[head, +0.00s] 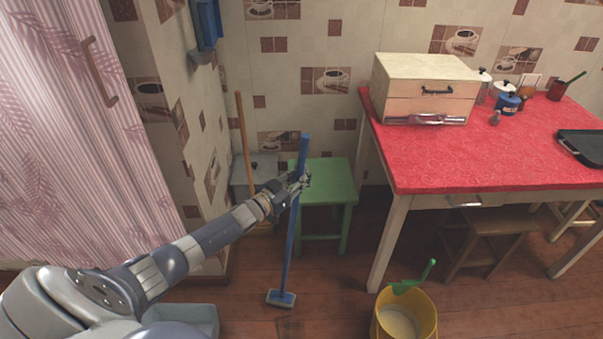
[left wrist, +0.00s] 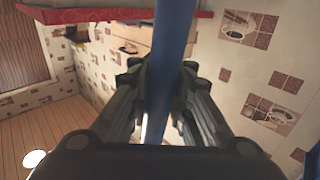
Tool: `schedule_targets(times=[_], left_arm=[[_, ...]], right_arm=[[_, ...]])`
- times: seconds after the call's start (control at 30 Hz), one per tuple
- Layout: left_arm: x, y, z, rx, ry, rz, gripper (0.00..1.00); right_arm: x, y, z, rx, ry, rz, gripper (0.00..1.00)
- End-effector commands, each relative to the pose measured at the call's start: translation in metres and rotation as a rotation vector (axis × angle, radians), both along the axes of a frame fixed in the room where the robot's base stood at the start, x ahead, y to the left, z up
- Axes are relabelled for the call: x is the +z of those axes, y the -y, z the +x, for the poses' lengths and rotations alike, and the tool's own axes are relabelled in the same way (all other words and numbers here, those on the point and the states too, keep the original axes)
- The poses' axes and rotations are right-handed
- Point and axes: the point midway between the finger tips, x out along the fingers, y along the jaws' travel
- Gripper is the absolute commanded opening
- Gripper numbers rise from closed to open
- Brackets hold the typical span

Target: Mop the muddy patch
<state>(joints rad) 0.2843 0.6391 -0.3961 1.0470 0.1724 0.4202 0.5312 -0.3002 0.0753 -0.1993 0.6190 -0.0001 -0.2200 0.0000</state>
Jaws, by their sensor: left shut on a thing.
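A mop with a long blue handle (head: 289,235) stands nearly upright, leaning slightly. Its flat head (head: 281,298) is low at the floor, left of the yellow bucket; I cannot tell for sure whether it touches the boards. My left gripper (head: 300,181) is shut on the upper part of the handle. In the left wrist view the handle (left wrist: 172,40) runs between the fingers of the left gripper (left wrist: 162,78). A faint darker area (head: 289,327) shows on the floor just below the mop head; I cannot tell whether it is mud. My right gripper is not in view.
A yellow bucket (head: 379,325) with a green item (head: 414,279) on its rim stands on the floor at the right. A green stool (head: 335,182) is behind the mop. A red-topped table (head: 430,165) stands right, with a brown stool (head: 485,228) below. Open floor lies between mop and bucket.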

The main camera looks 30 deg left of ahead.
Motion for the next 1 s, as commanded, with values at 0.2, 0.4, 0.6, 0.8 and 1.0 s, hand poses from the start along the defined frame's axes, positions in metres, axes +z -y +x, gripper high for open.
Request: schedule_targets(times=[0.2,0.4,0.6,0.8,1.0], left_arm=[[0.002,0.017,-0.01,0.001,-0.006,-0.006,0.0],[0.0,0.018,-0.011,0.001,-0.004,-0.004,0.0],[0.003,0.022,-0.015,0.0,-0.003,-0.006,0.0],[0.006,0.034,-0.032,0.001,-0.005,-0.007,0.0],[0.006,0.042,-0.045,0.001,-0.002,-0.004,0.0]], right_arm=[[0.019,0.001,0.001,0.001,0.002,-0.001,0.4],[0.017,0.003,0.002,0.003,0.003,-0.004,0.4],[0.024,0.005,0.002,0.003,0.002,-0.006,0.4],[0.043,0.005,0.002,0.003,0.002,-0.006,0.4],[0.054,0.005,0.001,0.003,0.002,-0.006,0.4]])
